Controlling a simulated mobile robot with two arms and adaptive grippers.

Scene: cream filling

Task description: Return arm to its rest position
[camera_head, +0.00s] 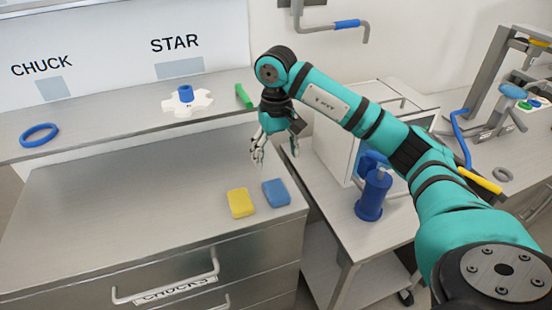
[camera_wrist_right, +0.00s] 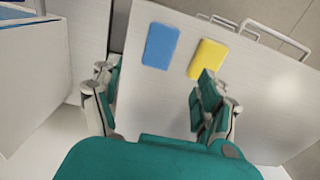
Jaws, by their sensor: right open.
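My right arm reaches in from the right in the head view. Its gripper (camera_head: 274,155) hangs pointing down above the right end of the metal cabinet top (camera_head: 110,195), apart from everything there. In the right wrist view the fingers of this gripper (camera_wrist_right: 155,105) are spread wide with nothing between them. A yellow block (camera_head: 240,202) and a blue block (camera_head: 276,193) lie side by side on the cabinet top, in front of the gripper. The wrist view also shows the blue block (camera_wrist_right: 160,46) and the yellow block (camera_wrist_right: 208,58). My left gripper is out of view.
A shelf behind holds a blue ring (camera_head: 39,135), a white star-shaped piece (camera_head: 188,103) with a blue centre and a green block (camera_head: 244,96). A blue cylinder (camera_head: 373,196) and a white box stand on the right-hand table. The cabinet top's left side is clear.

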